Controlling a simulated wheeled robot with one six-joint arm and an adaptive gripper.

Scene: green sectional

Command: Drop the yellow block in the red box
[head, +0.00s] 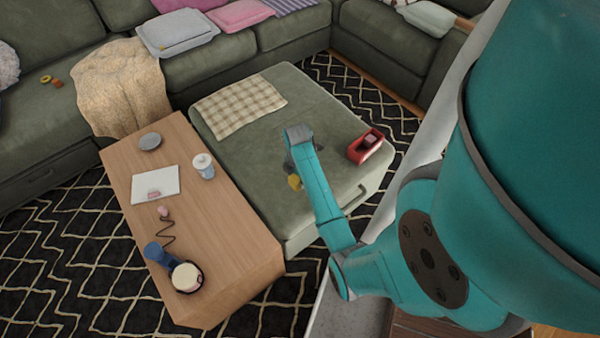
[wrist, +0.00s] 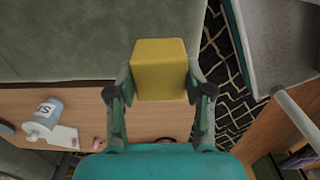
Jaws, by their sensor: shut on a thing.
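The yellow block (wrist: 159,68) is between the two fingers of my gripper (wrist: 159,92) in the wrist view, and the fingers are shut on it. In the head view the yellow block (head: 294,182) shows small beside my arm's end, with my gripper (head: 291,170) partly hidden by my arm. The red box (head: 366,146) sits on the green ottoman to the right of my gripper and apart from it. Something dark or grey shows inside the box. The block appears held over the ottoman's near part; its height above the surface is hard to tell.
The green ottoman (head: 245,150) carries a checkered cloth (head: 238,105). The wooden table (head: 205,235) to its left holds a cup (head: 203,166), a white sheet (head: 155,185), a grey dish (head: 150,141) and a round-topped item (head: 186,277). The ottoman between gripper and box looks clear.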

